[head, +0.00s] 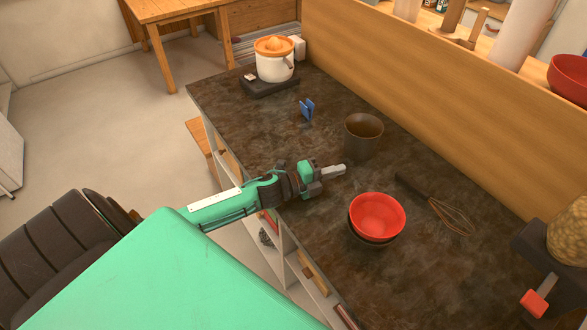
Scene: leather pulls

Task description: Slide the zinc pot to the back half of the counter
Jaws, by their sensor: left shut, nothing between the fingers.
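The zinc pot (362,137) looks like a dark, open-topped grey-brown cup standing upright on the dark stone counter (270,130). It is nearer the wooden back panel than my left gripper is. My left gripper (341,169) reaches in from the left, low over the counter, with its fingers shut and empty. Its fingertips are just in front of the pot's lower left side. I cannot tell whether they touch it. My right gripper is not in view.
A red bowl (377,214) stacked on a dark one stands right of my gripper. A whisk (437,205) lies right of the pot. A blue object (306,109) and a juicer (274,62) are to the left. A wooden panel (430,100) borders the counter's back.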

